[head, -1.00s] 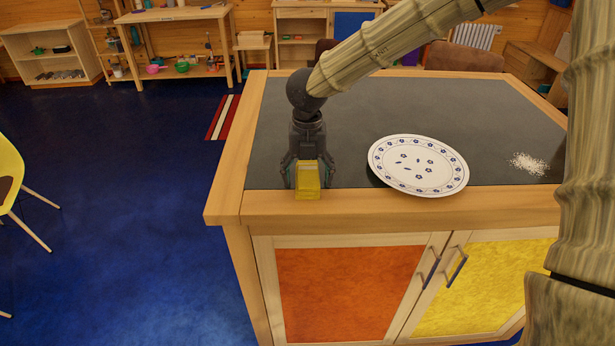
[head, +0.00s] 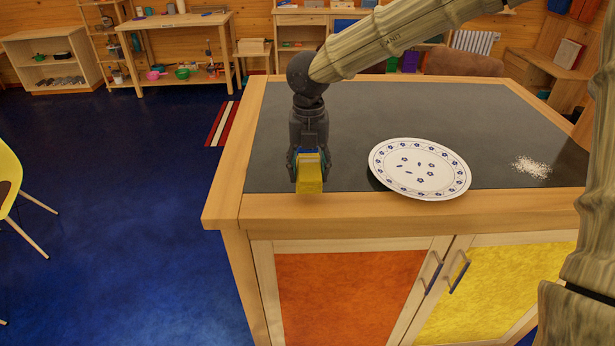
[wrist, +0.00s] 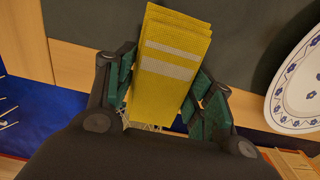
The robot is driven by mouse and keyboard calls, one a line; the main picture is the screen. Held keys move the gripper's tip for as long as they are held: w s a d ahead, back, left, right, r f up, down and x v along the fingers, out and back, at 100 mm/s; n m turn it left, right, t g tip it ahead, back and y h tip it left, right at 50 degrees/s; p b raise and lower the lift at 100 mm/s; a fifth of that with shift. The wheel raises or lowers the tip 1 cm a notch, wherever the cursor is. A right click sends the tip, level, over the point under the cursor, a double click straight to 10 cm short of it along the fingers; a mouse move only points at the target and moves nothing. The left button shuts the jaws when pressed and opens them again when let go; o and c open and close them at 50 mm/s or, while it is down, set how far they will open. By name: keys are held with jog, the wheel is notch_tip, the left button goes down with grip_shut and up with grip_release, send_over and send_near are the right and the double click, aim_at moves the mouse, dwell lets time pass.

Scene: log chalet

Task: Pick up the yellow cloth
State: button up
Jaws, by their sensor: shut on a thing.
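The yellow cloth (head: 310,178) is a folded stack at the front left edge of the dark-topped counter (head: 290,120). In the wrist view the cloth (wrist: 170,65) shows two pale stripes and a fringe at its lower end. My gripper (head: 308,168) points down and is shut on the cloth, with its green-padded fingers (wrist: 165,95) on either side of it. I cannot tell whether the cloth is clear of the counter top.
A white plate with blue flowers (head: 420,168) lies right of my gripper, near the front edge. A patch of white grains (head: 531,167) lies farther right. The counter's wooden rim (head: 400,205) runs below. A yellow chair (head: 8,175) stands at far left.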

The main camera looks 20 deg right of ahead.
jog(key=s+d+r+b, duration=0.1)
jog(key=s+b, duration=0.2)
jog(key=s, duration=1.2)
jog(key=shift+r+b, duration=0.15)
jog(key=shift+b, duration=0.15)
jog(key=shift+s, duration=0.1)
